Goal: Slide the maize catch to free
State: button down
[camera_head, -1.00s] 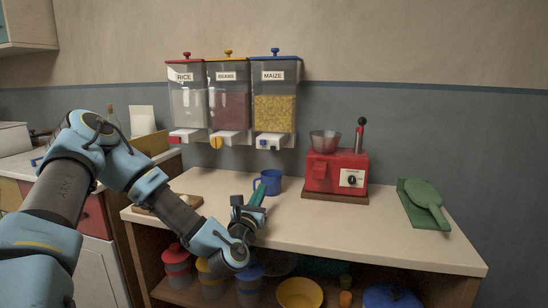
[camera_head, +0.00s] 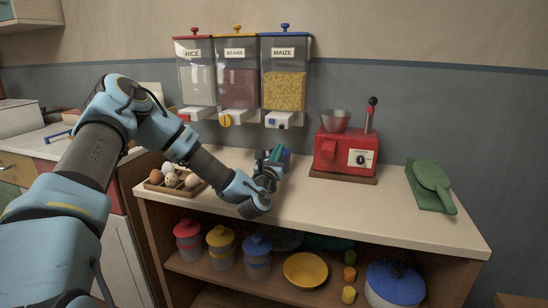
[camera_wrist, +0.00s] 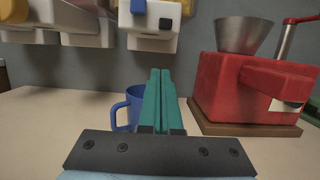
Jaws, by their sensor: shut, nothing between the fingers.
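The maize dispenser (camera_head: 284,88) hangs on the wall, rightmost of three, with a blue lid and yellow grain inside. Its white outlet (camera_head: 283,120) carries a small blue catch (camera_head: 271,119) at the left of its front. In the wrist view the catch (camera_wrist: 138,6) shows at the top edge, left of dark square marks on the white outlet (camera_wrist: 158,38). My gripper (camera_wrist: 160,72) has teal fingers pressed together, empty. It is below the outlet and apart from it, above the counter. In the head view my gripper (camera_head: 276,153) partly hides a blue mug (camera_wrist: 122,112).
The blue mug stands close behind and left of my fingers. A red mill (camera_head: 345,150) stands to the right on a wooden base. Rice (camera_head: 195,80) and beans (camera_head: 237,80) dispensers hang to the left. An egg tray (camera_head: 172,182) lies left on the counter (camera_head: 330,210).

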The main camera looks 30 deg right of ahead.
aim_at(282, 127)
jog(key=shift+w+d+r+p, duration=0.1)
jog(key=shift+r+p, duration=0.3)
jog(key=shift+r, duration=0.65)
jog(key=shift+w+d+r+p, duration=0.1)
jog(key=shift+r+p, duration=0.25)
jog(key=shift+r, duration=0.65)
